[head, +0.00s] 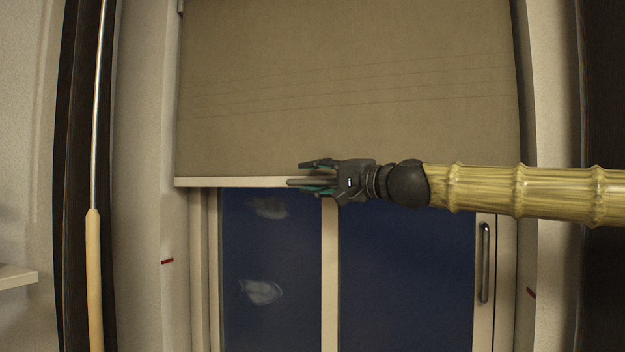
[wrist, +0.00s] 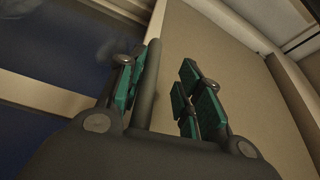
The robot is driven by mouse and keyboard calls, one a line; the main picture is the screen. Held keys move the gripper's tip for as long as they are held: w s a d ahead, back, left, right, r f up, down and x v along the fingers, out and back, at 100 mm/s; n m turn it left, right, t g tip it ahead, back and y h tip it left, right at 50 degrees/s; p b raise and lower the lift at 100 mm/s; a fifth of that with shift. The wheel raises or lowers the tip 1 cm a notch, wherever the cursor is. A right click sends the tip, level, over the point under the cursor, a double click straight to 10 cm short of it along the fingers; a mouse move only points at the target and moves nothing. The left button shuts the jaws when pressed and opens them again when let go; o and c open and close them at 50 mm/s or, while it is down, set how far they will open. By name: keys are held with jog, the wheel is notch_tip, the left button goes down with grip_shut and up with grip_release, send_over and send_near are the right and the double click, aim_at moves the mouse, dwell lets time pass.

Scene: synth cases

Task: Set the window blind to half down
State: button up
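The beige window blind (head: 345,90) covers the upper part of the window. Its pale bottom bar (head: 235,183) hangs level, above a red mark (head: 167,261) on the left window reveal and another (head: 531,292) on the right. My gripper (head: 318,180) is at the bottom bar, pointing left. A grey rod, seemingly a pull handle (head: 296,183), lies between its fingers. In the wrist view, the rod (wrist: 149,85) is close to the left teal pad, with a clear gap to the right pads. My gripper (wrist: 160,90) is open. Whether the left pad touches the rod I cannot tell.
Below the blind are dark window panes (head: 405,270) with a pale frame and a vertical window handle (head: 485,262). A metal pole with a wooden grip (head: 94,275) stands at the left. A pale shelf edge (head: 18,276) juts in at the far left.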

jog(key=v, duration=1.1)
jog(key=shift+b, duration=0.45)
dwell(0.8)
jog(key=shift+s+d, duration=0.1)
jog(key=shift+s, duration=0.05)
dwell(0.3)
